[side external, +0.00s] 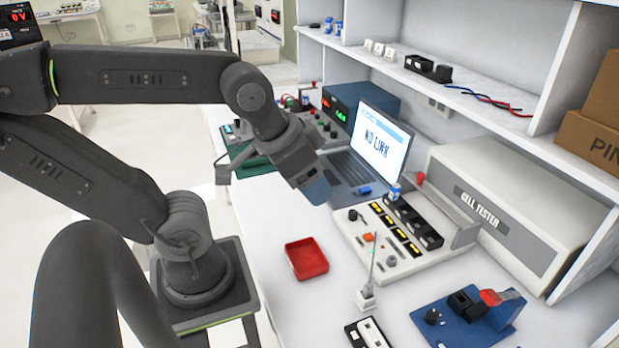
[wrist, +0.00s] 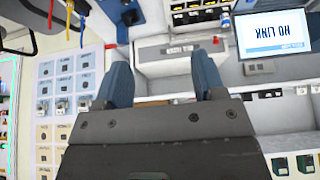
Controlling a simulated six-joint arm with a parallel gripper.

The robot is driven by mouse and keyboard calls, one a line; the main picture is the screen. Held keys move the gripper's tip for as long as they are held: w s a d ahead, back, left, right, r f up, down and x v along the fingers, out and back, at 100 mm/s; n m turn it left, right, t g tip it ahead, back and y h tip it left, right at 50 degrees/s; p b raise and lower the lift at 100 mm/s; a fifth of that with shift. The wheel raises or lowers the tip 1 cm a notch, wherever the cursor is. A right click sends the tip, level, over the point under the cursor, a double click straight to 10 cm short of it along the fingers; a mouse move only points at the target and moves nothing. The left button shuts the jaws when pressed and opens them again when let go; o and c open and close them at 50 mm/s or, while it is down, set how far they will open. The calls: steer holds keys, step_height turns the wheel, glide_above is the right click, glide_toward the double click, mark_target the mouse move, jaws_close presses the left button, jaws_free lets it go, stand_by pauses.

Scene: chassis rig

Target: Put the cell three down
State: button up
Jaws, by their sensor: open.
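My gripper (side external: 318,190) hangs over the bench in the side view, left of the laptop. In the wrist view my gripper (wrist: 164,78) has its two blue fingers wide apart, with nothing between them. A white board (side external: 375,262) with black slots and yellow marks lies in front of the cell tester (side external: 500,205). A small blue-and-white cylinder (side external: 394,194), perhaps a cell, stands at the board's back left end, apart from my gripper. I cannot read a number on it, so I cannot tell which cell is three.
A laptop (side external: 384,139) reads NO LINK. An empty-looking red tray (side external: 306,260) lies near the front edge. A thin upright probe on a white base (side external: 367,299) and a blue fixture (side external: 460,322) stand in front of the board. A shelf (side external: 470,88) overhangs the back.

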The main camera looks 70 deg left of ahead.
stand_by(0.3)
steer(key=w+a+f+m+g+y, duration=0.2)
steer(key=w+a+m, duration=0.2)
steer(key=w+a, duration=0.5)
steer(key=w+a+f+m+g+y, duration=0.1)
steer(key=w+a+f+m+y, duration=0.15)
steer(key=w+a+m, duration=0.45)
steer(key=w+a+f+m+g, duration=0.1)
steer(key=a+f+m+g, duration=0.15)
steer(key=a+f, duration=0.65)
steer(key=w+a+f+m+g, duration=0.1)
steer(key=a+f+m, duration=0.35)
steer(key=a, duration=0.85)
steer(key=shift+n, duration=0.9)
steer(key=shift+w+x, duration=0.15)
steer(key=shift+x, duration=2.35)
steer(key=shift+w+x, duration=0.15)
steer(key=shift+x, duration=2.3)
steer(key=shift+w+x, duration=0.15)
steer(key=shift+x, duration=2.35)
steer(key=shift+d+f, duration=0.1)
